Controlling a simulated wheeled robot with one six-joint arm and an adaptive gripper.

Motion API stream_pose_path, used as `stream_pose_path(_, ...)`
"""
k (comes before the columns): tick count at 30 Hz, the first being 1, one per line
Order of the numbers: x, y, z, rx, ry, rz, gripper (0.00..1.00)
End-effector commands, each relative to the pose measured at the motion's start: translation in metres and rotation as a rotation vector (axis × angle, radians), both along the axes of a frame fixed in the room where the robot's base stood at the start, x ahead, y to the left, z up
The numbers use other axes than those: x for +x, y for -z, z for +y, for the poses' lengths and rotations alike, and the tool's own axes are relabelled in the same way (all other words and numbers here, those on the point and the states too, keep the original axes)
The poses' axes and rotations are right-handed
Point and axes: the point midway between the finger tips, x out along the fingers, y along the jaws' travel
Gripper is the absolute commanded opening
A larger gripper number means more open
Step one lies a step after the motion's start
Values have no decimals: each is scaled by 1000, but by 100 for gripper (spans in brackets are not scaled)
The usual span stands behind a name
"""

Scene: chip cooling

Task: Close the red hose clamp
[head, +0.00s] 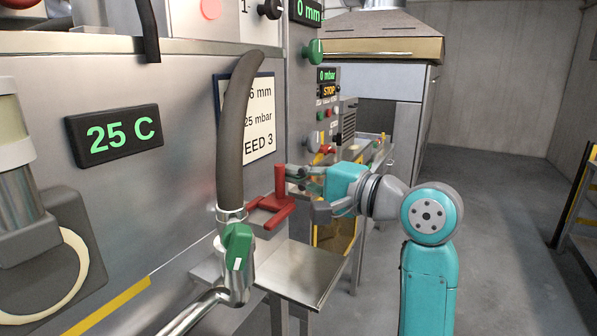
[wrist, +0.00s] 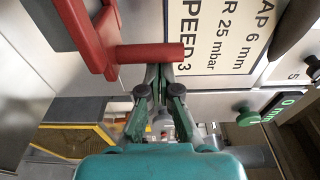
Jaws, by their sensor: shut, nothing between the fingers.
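The red hose clamp (head: 280,186) is beside the lower end of the dark hose (head: 235,130), where the hose meets a metal pipe. Its forked part lies roughly level and a bar stands upright from it. The clamp also shows at the upper left of the wrist view (wrist: 150,54), with the bar reaching across toward the middle. My gripper (head: 294,171) is shut and empty, just right of the upright bar. In the wrist view its fingertips (wrist: 160,73) are close to the bar; I cannot tell if they touch it.
A green valve handle (head: 238,246) sits on the pipe below the hose. A metal shelf (head: 305,272) juts out below the clamp. A machine panel with a 25 C display (head: 113,135) fills the left. Open grey floor (head: 500,250) lies to the right.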

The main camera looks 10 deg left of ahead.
Motion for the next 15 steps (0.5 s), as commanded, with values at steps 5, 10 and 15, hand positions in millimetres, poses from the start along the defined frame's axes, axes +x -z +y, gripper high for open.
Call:
stream_pose_path(5,0,0,0,0,0,0,0)
stream_pose_path(10,-5,0,2,0,-1,-1,0)
stream_pose_path(15,-32,0,12,-1,-3,-4,0)
